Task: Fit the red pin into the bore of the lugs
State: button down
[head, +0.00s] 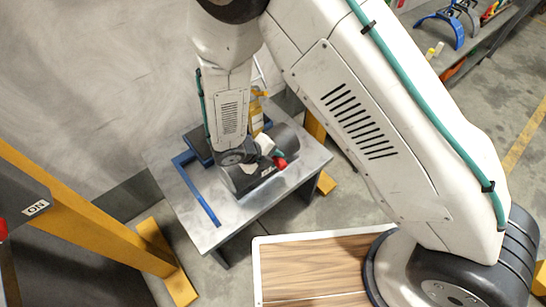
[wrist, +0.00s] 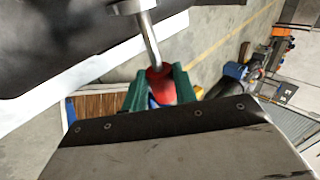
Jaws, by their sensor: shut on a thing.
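The pin has a red head (wrist: 160,86) and a bare metal shaft (wrist: 151,42). In the wrist view my gripper (wrist: 162,88), with green fingers, is shut on the red head, and the shaft points away from it. The shaft's far end meets a grey rounded metal piece (wrist: 133,6), perhaps a lug, at the top edge; I cannot tell whether it is inside a bore. In the head view the red head (head: 281,163) shows beside my gripper, above the grey barrels (head: 286,140). My wrist hides most of the lugs there.
The barrels stand on a grey metal table (head: 208,236) with a blue strip (head: 197,192) on it. A yellow bottle (head: 257,112) stands behind my wrist. A yellow frame (head: 85,205) stands at left. A wood-topped surface (head: 310,268) lies in front.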

dwell(0.3)
jog(key=shift+w+a, duration=0.5)
jog(key=shift+w, duration=0.25)
jog(key=shift+w+a, duration=0.5)
jog(key=shift+w, duration=0.2)
dwell(1.1)
jog(key=shift+w+a+r, duration=0.15)
jog(key=shift+w+a, duration=0.1)
jog(key=shift+w, duration=0.1)
jog(key=shift+w+a+r, duration=0.1)
jog(key=shift+w+a, duration=0.15)
jog(key=shift+w, duration=0.05)
jog(key=c, duration=1)
grip_release()
jog(key=shift+w, duration=0.1)
jog(key=shift+c, duration=0.2)
